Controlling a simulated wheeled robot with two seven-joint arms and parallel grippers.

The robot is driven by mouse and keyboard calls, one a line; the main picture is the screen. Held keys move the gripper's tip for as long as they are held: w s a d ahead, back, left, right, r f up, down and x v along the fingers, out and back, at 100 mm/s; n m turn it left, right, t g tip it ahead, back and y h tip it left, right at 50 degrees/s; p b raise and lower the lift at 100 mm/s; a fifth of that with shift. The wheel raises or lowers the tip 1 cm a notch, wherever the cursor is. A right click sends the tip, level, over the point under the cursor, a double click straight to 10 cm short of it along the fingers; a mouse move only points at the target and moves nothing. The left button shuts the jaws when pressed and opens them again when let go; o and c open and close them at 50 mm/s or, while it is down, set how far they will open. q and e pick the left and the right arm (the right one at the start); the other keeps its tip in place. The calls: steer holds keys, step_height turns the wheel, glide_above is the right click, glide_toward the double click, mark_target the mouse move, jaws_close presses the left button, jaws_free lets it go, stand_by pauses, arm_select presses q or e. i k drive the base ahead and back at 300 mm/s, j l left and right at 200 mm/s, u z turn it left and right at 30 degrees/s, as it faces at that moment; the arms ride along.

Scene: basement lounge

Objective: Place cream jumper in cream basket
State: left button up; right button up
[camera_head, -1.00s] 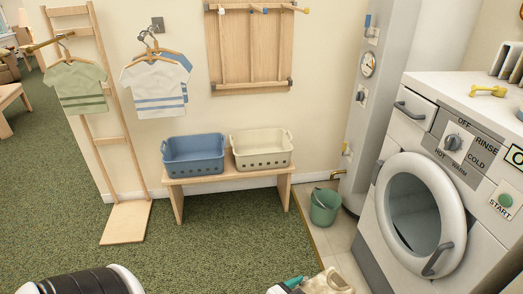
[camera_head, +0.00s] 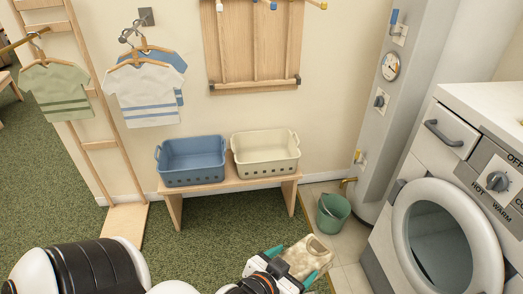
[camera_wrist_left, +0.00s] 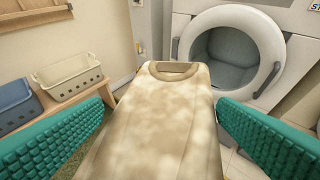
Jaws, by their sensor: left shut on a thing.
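My left gripper (camera_head: 291,268) is shut on the cream jumper (camera_head: 308,253), held in the air near the bottom centre of the head view. The jumper is cream with mottled tan patches. In the left wrist view, the jumper (camera_wrist_left: 160,115) lies between the teal finger pads, its neck opening pointing away. The cream basket (camera_head: 265,157) stands on the right half of a low wooden bench, beyond the gripper, and looks empty. It also shows at the left of the wrist view (camera_wrist_left: 72,84). My right gripper is not in view.
A blue basket (camera_head: 190,163) sits left of the cream one on the bench (camera_head: 222,187). A green bucket (camera_head: 332,214) stands on the floor to the right. The washing machine (camera_head: 445,240) has its round door at right. Small shirts hang on the left.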

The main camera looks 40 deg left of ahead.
mark_target(269, 158)
steer(key=i+j, duration=0.35)
steer(key=j, duration=0.15)
steer(key=i+j, duration=0.3)
steer(key=j, duration=0.2)
steer(key=i+j, duration=0.35)
steer(key=j, duration=0.2)
steer(key=i+j, duration=0.3)
steer(key=j, duration=0.2)
steer(key=u, duration=0.05)
